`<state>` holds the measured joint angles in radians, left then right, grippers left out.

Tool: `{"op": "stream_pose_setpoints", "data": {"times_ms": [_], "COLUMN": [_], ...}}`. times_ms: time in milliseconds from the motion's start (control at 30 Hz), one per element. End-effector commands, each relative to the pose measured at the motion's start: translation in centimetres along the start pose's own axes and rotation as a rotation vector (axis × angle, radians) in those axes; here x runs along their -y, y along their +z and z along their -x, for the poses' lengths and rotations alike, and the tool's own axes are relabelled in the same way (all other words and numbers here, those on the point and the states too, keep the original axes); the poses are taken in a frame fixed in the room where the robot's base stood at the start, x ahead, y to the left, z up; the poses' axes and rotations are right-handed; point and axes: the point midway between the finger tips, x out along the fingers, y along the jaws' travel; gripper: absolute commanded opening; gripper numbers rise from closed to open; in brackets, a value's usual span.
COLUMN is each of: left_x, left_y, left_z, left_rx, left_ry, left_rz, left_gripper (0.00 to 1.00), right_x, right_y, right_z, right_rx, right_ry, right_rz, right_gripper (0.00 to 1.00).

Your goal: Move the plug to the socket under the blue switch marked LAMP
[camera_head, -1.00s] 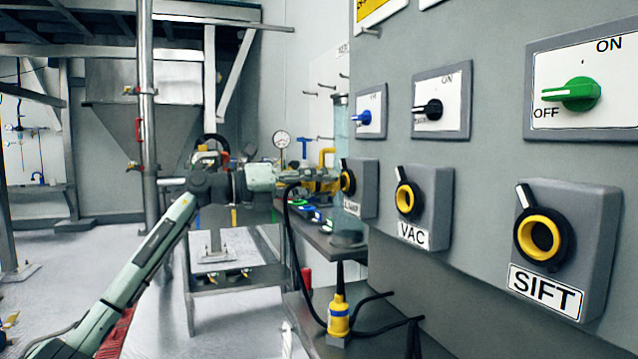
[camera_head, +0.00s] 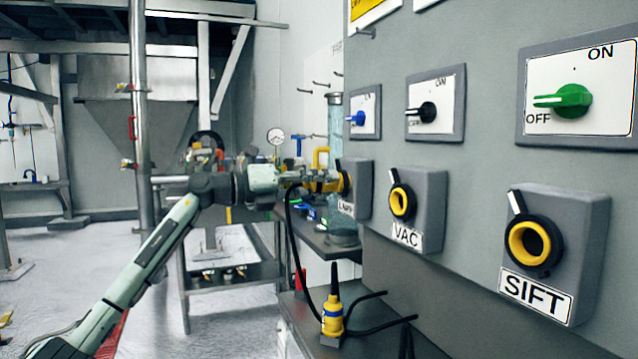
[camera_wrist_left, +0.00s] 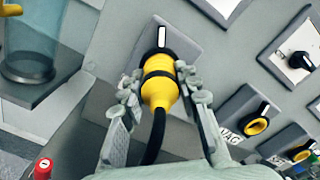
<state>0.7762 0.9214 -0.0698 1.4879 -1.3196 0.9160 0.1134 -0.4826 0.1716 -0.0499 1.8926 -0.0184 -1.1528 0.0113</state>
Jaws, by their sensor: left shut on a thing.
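The yellow plug (camera_wrist_left: 158,92), with black bands, is between the fingers of my left gripper (camera_wrist_left: 160,82), which is shut on it. Its black cable hangs down below. The plug's front end is at the mouth of the leftmost socket (camera_wrist_left: 190,45), lined up with it; how deep it sits is hidden. In the head view my left gripper (camera_head: 318,182) is at this socket box (camera_head: 358,192), whose small label appears to read LAMP. The blue switch (camera_head: 356,119) is above it. My right gripper is not in view.
The VAC socket (camera_head: 403,202) and SIFT socket (camera_head: 532,244) are empty, to the right. Another yellow plug-like piece (camera_head: 332,318) with black cables stands on the low bench below. A clear cylinder (camera_head: 335,120) stands just behind my gripper.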

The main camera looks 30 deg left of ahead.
Motion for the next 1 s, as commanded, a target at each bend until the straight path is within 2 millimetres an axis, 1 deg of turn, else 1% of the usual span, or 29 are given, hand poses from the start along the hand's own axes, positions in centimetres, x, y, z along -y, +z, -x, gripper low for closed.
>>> {"op": "stream_pose_setpoints", "data": {"times_ms": [67, 100, 300, 567, 667, 767, 867, 1000], "left_x": [0.1, 0.1, 0.0, 0.0, -0.1, -0.2, -0.2, -0.2], "left_y": [0.1, 0.1, 0.0, 0.0, 0.0, -0.1, -0.1, -0.1], "left_z": [-0.1, -0.2, -0.1, -0.1, 0.4, 1.6, 3.6, 6.8], "left_rx": [0.001, 0.001, 0.000, -0.001, 0.000, -0.001, -0.002, -0.002], "left_ry": [-0.001, -0.001, 0.000, 0.001, 0.001, 0.004, 0.006, 0.006], "left_rz": [0.000, 0.000, 0.000, 0.000, 0.000, 0.000, -0.001, 0.001], "left_gripper": [0.00, 0.33, 0.56, 0.56, 0.56, 0.56, 0.56, 0.56], "right_x": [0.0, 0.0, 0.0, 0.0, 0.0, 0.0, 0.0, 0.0], "right_y": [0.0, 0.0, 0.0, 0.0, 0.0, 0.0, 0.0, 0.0], "right_z": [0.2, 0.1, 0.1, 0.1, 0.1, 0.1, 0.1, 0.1], "right_rx": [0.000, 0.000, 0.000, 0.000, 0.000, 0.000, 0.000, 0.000], "right_ry": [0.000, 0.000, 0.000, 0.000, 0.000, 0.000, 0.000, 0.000], "right_rz": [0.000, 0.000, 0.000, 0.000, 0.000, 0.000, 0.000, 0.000], "right_gripper": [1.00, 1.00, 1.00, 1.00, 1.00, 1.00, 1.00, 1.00]}}
